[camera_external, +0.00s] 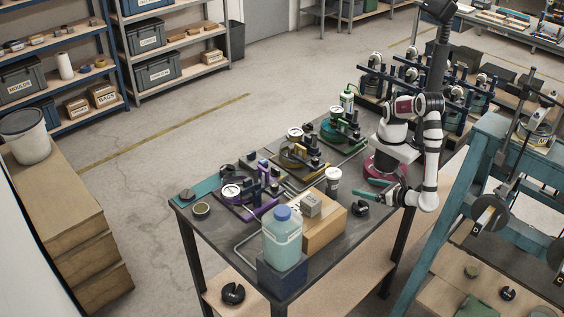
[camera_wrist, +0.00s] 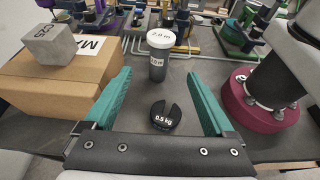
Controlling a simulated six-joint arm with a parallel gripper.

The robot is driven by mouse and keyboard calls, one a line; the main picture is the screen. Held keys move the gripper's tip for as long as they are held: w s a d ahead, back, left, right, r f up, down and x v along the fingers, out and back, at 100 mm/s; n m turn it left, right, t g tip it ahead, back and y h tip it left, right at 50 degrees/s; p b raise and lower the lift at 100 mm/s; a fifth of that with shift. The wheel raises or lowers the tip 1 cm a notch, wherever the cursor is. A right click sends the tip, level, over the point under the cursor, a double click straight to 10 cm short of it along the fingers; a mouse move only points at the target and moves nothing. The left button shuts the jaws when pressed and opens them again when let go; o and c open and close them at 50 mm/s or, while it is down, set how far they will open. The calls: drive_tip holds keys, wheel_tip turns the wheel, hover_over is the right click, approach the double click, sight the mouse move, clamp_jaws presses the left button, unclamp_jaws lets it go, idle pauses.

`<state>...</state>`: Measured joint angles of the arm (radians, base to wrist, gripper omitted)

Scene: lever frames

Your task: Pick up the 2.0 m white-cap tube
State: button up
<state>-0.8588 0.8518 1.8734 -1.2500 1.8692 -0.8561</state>
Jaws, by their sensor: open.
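The white-cap tube (camera_wrist: 158,66) stands upright on the dark tabletop, with a dark grey body and a white cap marked "2.0 m". In the external view the tube (camera_external: 333,180) stands just right of the cardboard box. My gripper (camera_wrist: 158,74) is open and empty, its teal fingers spread wide. In the wrist view the tube stands ahead, between the lines of the two fingers and apart from both. In the external view my gripper (camera_external: 368,197) is low over the table, to the right of the tube.
A black slotted 0.5 kg weight (camera_wrist: 165,115) lies between my fingers and the tube. A cardboard box (camera_wrist: 70,75) with a grey block (camera_wrist: 49,45) stands left. My maroon base (camera_wrist: 255,98) is right. A blue bottle (camera_external: 282,238) and several coloured lever frames (camera_external: 300,152) stand on the table.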

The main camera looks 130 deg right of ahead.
sight(338, 180)
drive_tip(key=x, duration=1.5)
drive_tip(key=shift+d+f, duration=0.15)
drive_tip(key=shift+d, duration=0.1)
clamp_jaws()
